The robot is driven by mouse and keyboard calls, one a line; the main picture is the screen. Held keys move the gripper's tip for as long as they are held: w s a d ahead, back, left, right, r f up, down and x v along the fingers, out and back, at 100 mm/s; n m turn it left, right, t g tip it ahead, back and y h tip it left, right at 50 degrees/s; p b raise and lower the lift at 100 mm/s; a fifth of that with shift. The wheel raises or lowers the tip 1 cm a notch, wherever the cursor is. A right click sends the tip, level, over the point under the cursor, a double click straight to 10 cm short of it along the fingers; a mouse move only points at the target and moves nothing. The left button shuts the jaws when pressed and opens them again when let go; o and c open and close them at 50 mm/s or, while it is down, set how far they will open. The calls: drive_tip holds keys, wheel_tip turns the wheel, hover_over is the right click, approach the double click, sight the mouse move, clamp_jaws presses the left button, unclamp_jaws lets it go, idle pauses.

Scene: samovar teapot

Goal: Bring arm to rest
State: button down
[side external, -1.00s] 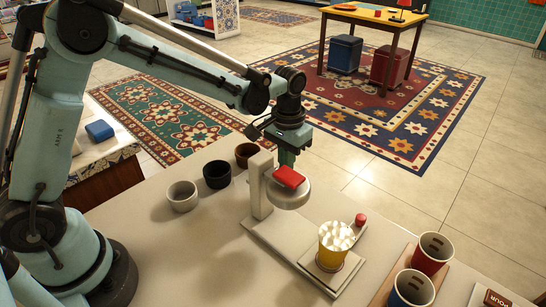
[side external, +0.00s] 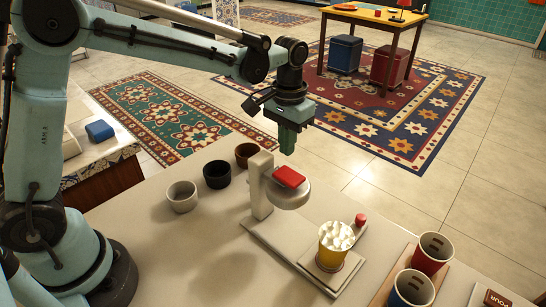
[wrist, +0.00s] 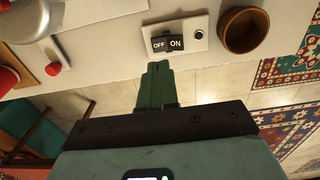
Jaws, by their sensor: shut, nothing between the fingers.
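My gripper (side external: 288,140) hangs above and behind the pouring stand, its green fingers pointing down. The fingers are shut with nothing between them, also in the wrist view (wrist: 157,75). It is apart from the red block (side external: 289,177) on the stand's round metal vessel (side external: 288,194). The pale stand (side external: 262,205) is on the counter. A yellow cup (side external: 335,245) filled with white pieces stands on the stand's base, beside a red knob (side external: 361,219).
Three empty bowls, white (side external: 182,197), black (side external: 217,175) and brown (side external: 246,155), stand left of the stand. Red (side external: 432,252) and blue (side external: 411,288) cups stand at the right. The wrist view shows an OFF/ON switch (wrist: 168,44). Open air surrounds my gripper.

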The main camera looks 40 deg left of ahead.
drive_tip(key=s+a+r+t, duration=0.2)
drive_tip(key=s+a+t, duration=0.1)
drive_tip(key=s, duration=0.4)
drive_tip(key=s+a+r+t, duration=0.2)
drive_tip(key=s+a+t, duration=0.2)
drive_tip(key=s, duration=0.4)
drive_tip(key=shift+r, duration=0.15)
